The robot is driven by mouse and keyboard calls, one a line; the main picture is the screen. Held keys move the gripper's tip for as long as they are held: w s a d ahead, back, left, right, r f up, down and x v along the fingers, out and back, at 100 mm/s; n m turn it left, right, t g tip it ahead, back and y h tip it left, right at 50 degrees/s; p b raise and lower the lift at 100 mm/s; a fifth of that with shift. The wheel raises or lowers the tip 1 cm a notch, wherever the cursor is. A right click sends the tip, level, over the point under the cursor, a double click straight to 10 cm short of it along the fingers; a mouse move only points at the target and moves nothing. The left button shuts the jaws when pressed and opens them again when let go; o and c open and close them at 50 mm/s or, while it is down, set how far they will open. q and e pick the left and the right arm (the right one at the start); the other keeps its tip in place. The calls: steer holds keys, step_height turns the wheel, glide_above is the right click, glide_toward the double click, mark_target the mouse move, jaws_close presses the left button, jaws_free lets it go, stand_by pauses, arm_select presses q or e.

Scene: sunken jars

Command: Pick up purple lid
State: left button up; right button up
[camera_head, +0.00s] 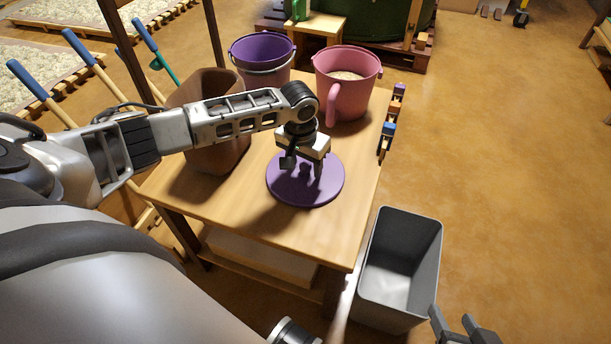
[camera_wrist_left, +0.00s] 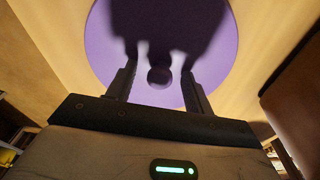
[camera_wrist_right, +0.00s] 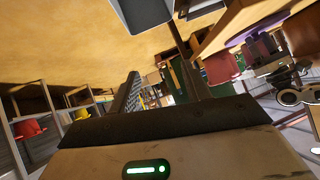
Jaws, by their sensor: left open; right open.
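The purple lid (camera_head: 325,187) is a flat round disc lying on the wooden table (camera_head: 225,209). In the left wrist view the lid (camera_wrist_left: 110,55) fills the upper middle and has a small round knob (camera_wrist_left: 159,75) at its centre. My left gripper (camera_head: 303,170) is above the lid with its fingers pointing down. In its wrist view the open fingers (camera_wrist_left: 158,88) stand on either side of the knob, with gaps to it. My right gripper (camera_head: 452,322) is open and empty at the bottom right of the head view, away from the table; its fingers (camera_wrist_right: 160,82) show in its wrist view.
A purple bucket (camera_head: 262,55), a pink jug (camera_head: 348,85) with pale contents and a brown pot (camera_head: 225,150) stand on the table behind the lid.

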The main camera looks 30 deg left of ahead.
arm_select(q)
steer(key=c, duration=1.1)
arm_select(e)
steer(key=shift+r, duration=0.25)
steer(key=shift+s, duration=0.1)
